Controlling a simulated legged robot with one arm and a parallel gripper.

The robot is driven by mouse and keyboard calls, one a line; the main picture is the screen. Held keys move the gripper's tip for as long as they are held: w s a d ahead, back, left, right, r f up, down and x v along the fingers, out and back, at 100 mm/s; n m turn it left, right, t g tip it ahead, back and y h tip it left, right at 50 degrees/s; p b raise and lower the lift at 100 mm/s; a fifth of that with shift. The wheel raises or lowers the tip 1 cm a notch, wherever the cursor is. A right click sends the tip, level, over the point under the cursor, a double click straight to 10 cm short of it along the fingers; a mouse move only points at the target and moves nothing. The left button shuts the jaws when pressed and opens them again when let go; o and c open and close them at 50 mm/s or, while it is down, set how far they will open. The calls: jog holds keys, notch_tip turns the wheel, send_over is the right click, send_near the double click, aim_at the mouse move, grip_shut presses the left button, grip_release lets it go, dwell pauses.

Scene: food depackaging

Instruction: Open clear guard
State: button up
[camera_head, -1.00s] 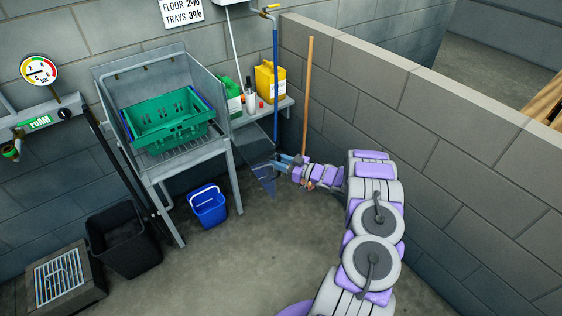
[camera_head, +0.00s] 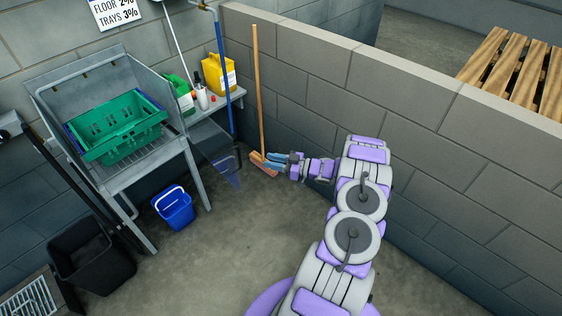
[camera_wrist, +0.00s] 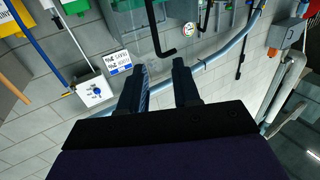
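The clear guard (camera_head: 216,152) is a see-through, slightly dark panel. It stands out from the right side of the grey metal wash stand (camera_head: 197,165) and swings out toward the room. My gripper (camera_head: 268,160) is to the right of the guard's outer edge, with a small gap in the picture, and points left toward it. Its two fingers are apart and empty; they also show apart in the wrist view (camera_wrist: 160,66). A black bent bar (camera_wrist: 157,28) shows past the fingertips there; I cannot tell whether it is the guard's handle.
A green crate (camera_head: 118,128) sits in the stand. A blue bucket (camera_head: 174,209) and black bin (camera_head: 92,264) are on the floor. A broom (camera_head: 258,95) leans behind my gripper. A block wall (camera_head: 450,150) runs along the right. The central floor is clear.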

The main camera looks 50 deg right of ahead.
jog(key=v, duration=0.3)
jog(key=shift+s+d+f, duration=0.1)
jog(key=shift+d, duration=0.15)
jog(key=shift+a, duration=0.15)
